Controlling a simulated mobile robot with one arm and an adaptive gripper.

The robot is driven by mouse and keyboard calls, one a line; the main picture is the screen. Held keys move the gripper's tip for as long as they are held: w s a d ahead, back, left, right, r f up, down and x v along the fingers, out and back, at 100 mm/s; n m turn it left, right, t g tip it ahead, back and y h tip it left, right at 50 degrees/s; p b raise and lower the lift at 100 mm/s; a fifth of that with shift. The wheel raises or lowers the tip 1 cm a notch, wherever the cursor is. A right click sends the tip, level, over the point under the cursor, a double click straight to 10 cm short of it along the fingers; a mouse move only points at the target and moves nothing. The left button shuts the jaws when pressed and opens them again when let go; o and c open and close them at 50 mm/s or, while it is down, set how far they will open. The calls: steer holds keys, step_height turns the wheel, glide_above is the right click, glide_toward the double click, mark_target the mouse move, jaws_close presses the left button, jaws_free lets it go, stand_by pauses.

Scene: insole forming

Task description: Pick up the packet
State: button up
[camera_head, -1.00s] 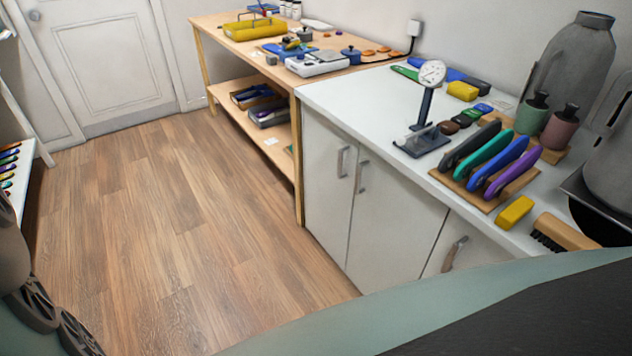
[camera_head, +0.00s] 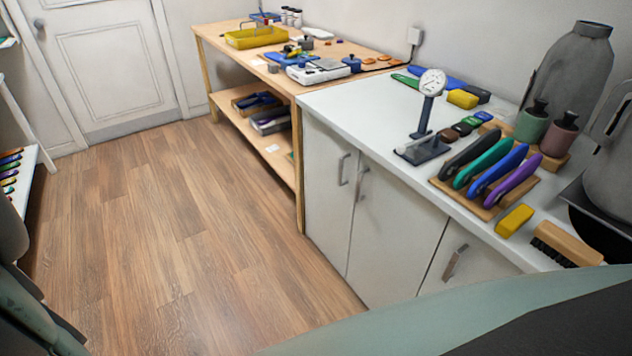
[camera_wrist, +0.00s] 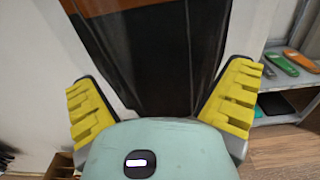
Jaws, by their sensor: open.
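My gripper (camera_wrist: 160,80) shows in the wrist view with its two yellow ridged fingers spread wide apart and nothing held between them. Beyond the fingers is a large dark panel-like shape with an orange upper part, which I cannot identify. I cannot pick out a packet with certainty in either view. A small white flat item (camera_head: 272,149) lies on the lower shelf of the wooden bench, too small to identify. The gripper's fingers are not visible in the head view.
A wooden bench (camera_head: 205,55) holds a yellow tray (camera_head: 250,40) and a scale-like device (camera_head: 318,72). A white counter (camera_head: 345,103) carries a dial gauge (camera_head: 432,82), coloured insoles (camera_head: 497,170) and a brush (camera_head: 567,243). A shelf (camera_wrist: 285,118) stands right in the wrist view. The wooden floor (camera_head: 170,220) is clear.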

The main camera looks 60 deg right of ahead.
steer(key=shift+w+a, duration=0.15)
steer(key=shift+a, duration=0.45)
steer(key=shift+c, duration=0.2)
steer(key=c, duration=1.1)
steer(key=shift+r, duration=0.1)
